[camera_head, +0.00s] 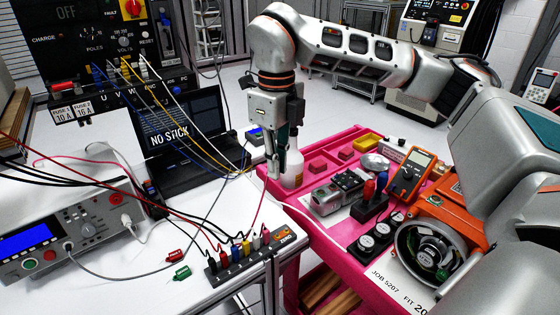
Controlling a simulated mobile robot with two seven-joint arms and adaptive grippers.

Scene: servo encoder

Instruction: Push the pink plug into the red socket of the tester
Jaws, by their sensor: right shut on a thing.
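My right gripper (275,172) points down over the right edge of the white bench, next to a white bottle. It is shut on what looks like the pink plug; the plug is mostly hidden by the fingers. A thin pink lead (259,208) runs from just below the fingers down to a black terminal strip (240,254). The grey tester (85,232) with a blue screen is at the left, well apart from the gripper. A round red fitting (115,199) shows at its upper right, which I take as the red socket. My left gripper is not in view.
A black laptop (185,130) and a black supply panel (100,45) with several hanging leads stand behind. Loose red (175,256) and green (180,272) plugs lie on the bench. Leads cross between tester and gripper. A crowded pink cart (330,240) is at right.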

